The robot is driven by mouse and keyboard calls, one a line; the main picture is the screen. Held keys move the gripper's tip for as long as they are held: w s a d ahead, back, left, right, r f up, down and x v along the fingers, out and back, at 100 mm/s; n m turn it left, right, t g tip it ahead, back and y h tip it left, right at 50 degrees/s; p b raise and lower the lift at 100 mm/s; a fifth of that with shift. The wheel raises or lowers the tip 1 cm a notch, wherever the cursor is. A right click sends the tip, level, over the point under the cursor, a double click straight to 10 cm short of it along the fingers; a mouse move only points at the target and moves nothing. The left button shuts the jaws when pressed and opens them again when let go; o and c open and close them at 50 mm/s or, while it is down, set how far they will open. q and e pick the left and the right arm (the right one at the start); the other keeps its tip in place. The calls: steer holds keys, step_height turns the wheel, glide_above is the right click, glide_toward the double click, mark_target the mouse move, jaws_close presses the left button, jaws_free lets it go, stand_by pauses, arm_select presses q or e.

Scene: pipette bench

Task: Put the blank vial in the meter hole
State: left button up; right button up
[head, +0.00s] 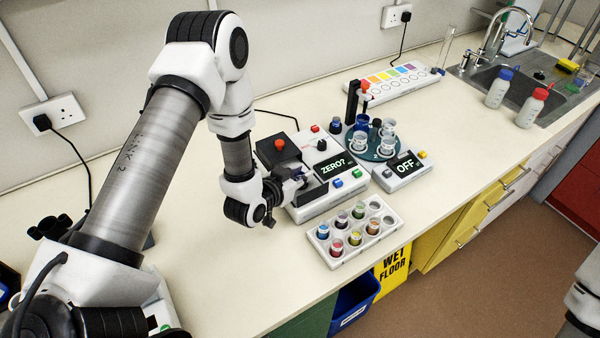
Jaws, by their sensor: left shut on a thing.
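The meter (322,193) is a white box with a dark display reading "ZERO?", a black block with a red knob, and coloured buttons. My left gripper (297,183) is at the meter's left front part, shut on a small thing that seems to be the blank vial. The fingers hide most of it, and I cannot tell whether it is in the meter hole, which is also hidden. A white vial rack (383,234) stands in front of the meter with several coloured vials and empty holes at its right end. My right gripper is out of view.
Right of the meter are a round teal carousel (370,152) with beakers and a box (409,176) reading "OFF". A colour-chart strip (392,82) lies behind. Two bottles (498,87) stand by the sink. Bench left of the meter is clear.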

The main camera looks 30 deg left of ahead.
arm_select(q)
steer(key=shift+f, duration=0.15)
steer(key=shift+f+b, duration=0.25)
steer(key=shift+b, duration=0.1)
steer(key=o, duration=0.9)
steer(key=shift+a, duration=0.1)
steer(key=shift+r, duration=0.2)
steer(key=shift+r+p, duration=0.45)
steer(key=shift+p, duration=0.15)
steer(key=p+v, duration=0.1)
steer(key=v, duration=0.5)
steer(key=p+v, duration=0.1)
steer(key=v, duration=0.5)
steer(key=shift+f, duration=0.25)
